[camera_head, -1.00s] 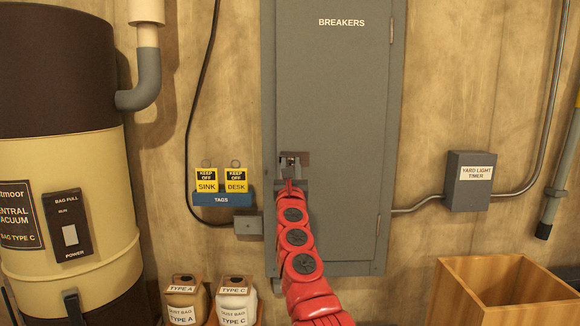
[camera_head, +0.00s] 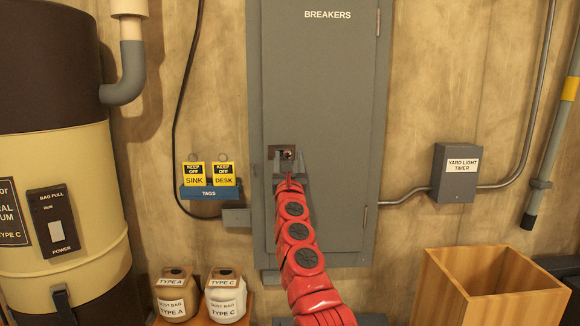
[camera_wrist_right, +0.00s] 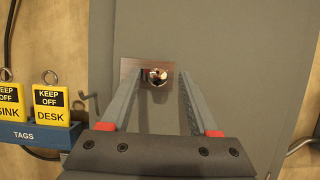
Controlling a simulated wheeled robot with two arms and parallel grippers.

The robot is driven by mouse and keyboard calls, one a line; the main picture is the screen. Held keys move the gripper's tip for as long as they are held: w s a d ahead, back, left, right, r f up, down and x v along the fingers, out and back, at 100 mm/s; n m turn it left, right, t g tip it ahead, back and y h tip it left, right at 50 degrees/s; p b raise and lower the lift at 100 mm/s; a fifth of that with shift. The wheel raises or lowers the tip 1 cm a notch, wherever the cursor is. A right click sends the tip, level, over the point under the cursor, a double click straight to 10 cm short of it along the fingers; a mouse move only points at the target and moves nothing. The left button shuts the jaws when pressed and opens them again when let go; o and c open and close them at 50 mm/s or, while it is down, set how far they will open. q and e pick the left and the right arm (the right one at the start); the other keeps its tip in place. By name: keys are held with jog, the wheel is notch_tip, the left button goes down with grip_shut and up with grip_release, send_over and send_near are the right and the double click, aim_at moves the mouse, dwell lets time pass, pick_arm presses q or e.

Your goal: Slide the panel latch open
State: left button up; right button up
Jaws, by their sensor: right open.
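The grey breaker panel (camera_head: 335,90) is closed against the wall. Its latch is a dark brown plate (camera_wrist_right: 130,72) with a shiny round knob (camera_wrist_right: 158,77), low on the panel's left side. The knob sits toward the right part of the plate, which also shows in the head view (camera_head: 274,153). My right gripper (camera_head: 290,178) is at the latch. In the wrist view its two fingers (camera_wrist_right: 160,80) are open, one on each side of the knob. I cannot tell whether a finger touches it. My left gripper is not in view.
A blue rack (camera_head: 210,192) with yellow tags hangs left of the panel, a grey box (camera_head: 236,217) beside it. Dust bags (camera_head: 226,297) and a wooden crate (camera_head: 495,285) stand below. The vacuum (camera_head: 60,200) stands left.

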jog(key=shift+d+v, duration=0.2)
jog(key=shift+v, duration=1.15)
jog(key=b+v, duration=0.5)
jog(key=v, duration=0.9)
jog(key=shift+s+f, duration=0.2)
jog(key=shift+s, duration=0.1)
